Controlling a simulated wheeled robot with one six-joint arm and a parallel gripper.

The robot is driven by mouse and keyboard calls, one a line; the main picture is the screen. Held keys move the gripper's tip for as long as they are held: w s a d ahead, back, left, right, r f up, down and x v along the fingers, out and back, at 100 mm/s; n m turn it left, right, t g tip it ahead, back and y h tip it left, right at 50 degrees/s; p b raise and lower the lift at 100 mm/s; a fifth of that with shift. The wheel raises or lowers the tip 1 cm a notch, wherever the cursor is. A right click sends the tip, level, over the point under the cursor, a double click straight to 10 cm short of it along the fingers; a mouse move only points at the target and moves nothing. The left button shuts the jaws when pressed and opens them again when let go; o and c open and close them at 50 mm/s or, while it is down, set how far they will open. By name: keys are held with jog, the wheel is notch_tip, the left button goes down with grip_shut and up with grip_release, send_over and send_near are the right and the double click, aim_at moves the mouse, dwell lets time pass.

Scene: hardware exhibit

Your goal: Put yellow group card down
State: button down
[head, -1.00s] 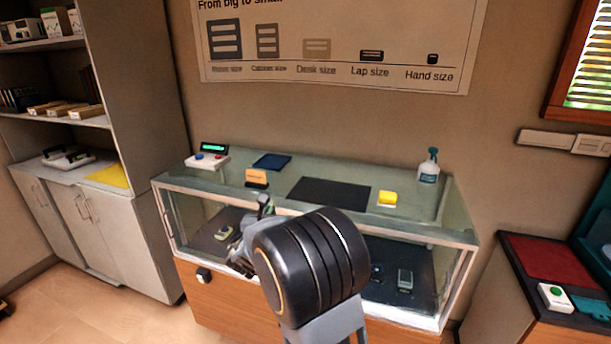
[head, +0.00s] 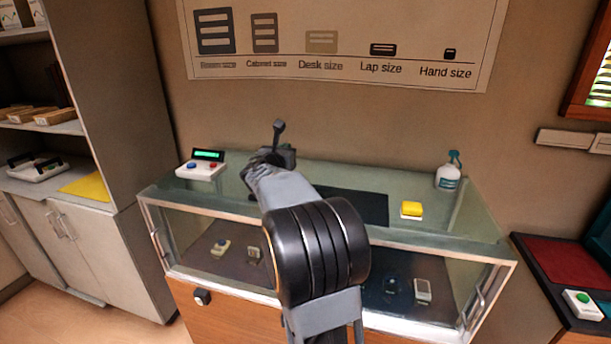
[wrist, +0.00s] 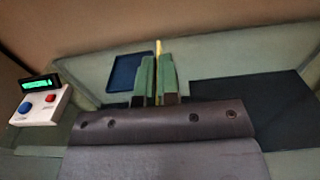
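In the wrist view the yellow group card (wrist: 159,70) shows edge-on as a thin upright yellow strip between the green finger pads of my gripper (wrist: 157,80). The fingers look closed on it, and its lower part is hidden by them. A dark blue tray (wrist: 122,73) lies on the glass top just beyond and left of the fingers. In the head view my gripper (head: 279,155) is over the back left of the display case (head: 337,174), and my arm hides the card and the blue tray. I cannot tell whether the card touches the glass.
A white box with red and blue buttons and a green display (head: 202,165) stands left of my gripper. A dark mat (head: 360,206), a yellow block (head: 411,209) and a spray bottle (head: 448,172) are to the right. The wall is close behind the case.

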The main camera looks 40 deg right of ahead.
jog(key=d+f, duration=0.2)
jog(key=d, duration=0.1)
jog(key=d+f, duration=0.3)
jog(key=d, duration=0.1)
jog(key=w+d+f, duration=0.1)
jog(key=d+f, duration=0.2)
jog(key=shift+d+p, duration=0.35)
jog(key=shift+p, duration=0.05)
jog(key=f, duration=0.3)
jog(key=shift+d, duration=0.4)
jog(key=shift+f, duration=0.4)
jog(key=c, duration=1.8)
grip_release()
jog(key=shift+a+f, duration=0.1)
jog(key=shift+f, duration=0.05)
jog(key=o, duration=0.4)
jog(key=shift+o, duration=0.2)
